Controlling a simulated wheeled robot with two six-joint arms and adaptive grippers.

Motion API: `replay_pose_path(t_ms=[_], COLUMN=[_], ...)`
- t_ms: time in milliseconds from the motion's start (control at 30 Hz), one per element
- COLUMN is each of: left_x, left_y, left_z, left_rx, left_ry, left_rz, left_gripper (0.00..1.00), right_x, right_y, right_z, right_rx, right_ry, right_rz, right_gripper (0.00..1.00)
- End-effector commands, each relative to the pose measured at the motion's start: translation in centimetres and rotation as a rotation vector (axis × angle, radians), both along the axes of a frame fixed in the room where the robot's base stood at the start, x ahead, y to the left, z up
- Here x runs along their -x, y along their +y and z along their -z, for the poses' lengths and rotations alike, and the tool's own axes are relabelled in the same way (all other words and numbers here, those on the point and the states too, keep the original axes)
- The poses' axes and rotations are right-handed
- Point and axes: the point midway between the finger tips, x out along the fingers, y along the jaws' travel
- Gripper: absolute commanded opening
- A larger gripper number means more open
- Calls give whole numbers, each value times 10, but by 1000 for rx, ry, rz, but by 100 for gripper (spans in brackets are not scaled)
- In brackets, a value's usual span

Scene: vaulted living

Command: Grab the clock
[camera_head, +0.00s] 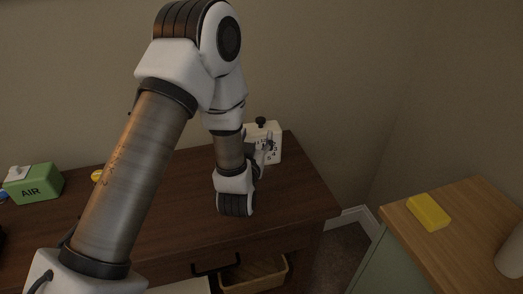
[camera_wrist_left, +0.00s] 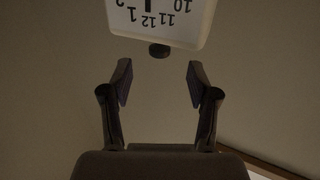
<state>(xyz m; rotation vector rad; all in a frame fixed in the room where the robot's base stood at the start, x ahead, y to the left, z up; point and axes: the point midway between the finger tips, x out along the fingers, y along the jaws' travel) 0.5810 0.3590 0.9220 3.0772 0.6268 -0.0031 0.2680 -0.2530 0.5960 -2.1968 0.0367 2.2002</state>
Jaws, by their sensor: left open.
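The clock (camera_head: 272,148) is white with black numerals and a dark knob on top. It stands upright near the back right corner of the brown wooden desk, partly hidden by my left arm. In the left wrist view the clock (camera_wrist_left: 160,18) shows upside down at the top edge, its dark knob pointing toward the gripper. My left gripper (camera_wrist_left: 158,82) is open and empty, with its two fingers spread on either side of the knob's line and apart from the clock. In the head view the left gripper (camera_head: 262,150) is mostly hidden behind the wrist, close to the clock.
A green box marked AIR (camera_head: 34,184) sits at the desk's left, with a small yellow item (camera_head: 97,176) beside my arm. An open drawer with a tan tray (camera_head: 252,278) is below the desk (camera_head: 298,196). A yellow block (camera_head: 428,212) lies on the right-hand cabinet.

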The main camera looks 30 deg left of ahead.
Motion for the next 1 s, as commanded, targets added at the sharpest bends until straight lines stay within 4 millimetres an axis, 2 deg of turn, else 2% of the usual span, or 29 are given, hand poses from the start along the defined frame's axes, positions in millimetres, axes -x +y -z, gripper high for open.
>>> replay_pose_path(t_ms=[433,700,867,900,1000], left_x=[-63,-69,-69,-69,-69], left_y=[27,29,29,29,29], left_z=[-2,-1,-1,-1,-1], left_rx=[1,-1,0,0,-1], left_ry=[-3,-1,-1,-1,-2], left_rz=[-1,0,0,0,0], left_gripper=[60,60,3,0,0], right_x=[0,0,0,0,0], right_y=[0,0,0,0,0], right_z=[-12,-11,-11,-11,-11], right_rx=[0,0,0,0,0], right_ry=[-1,-1,-1,-1,-1], right_rz=[0,0,0,0,0], right_gripper=[40,40,40,40,40])
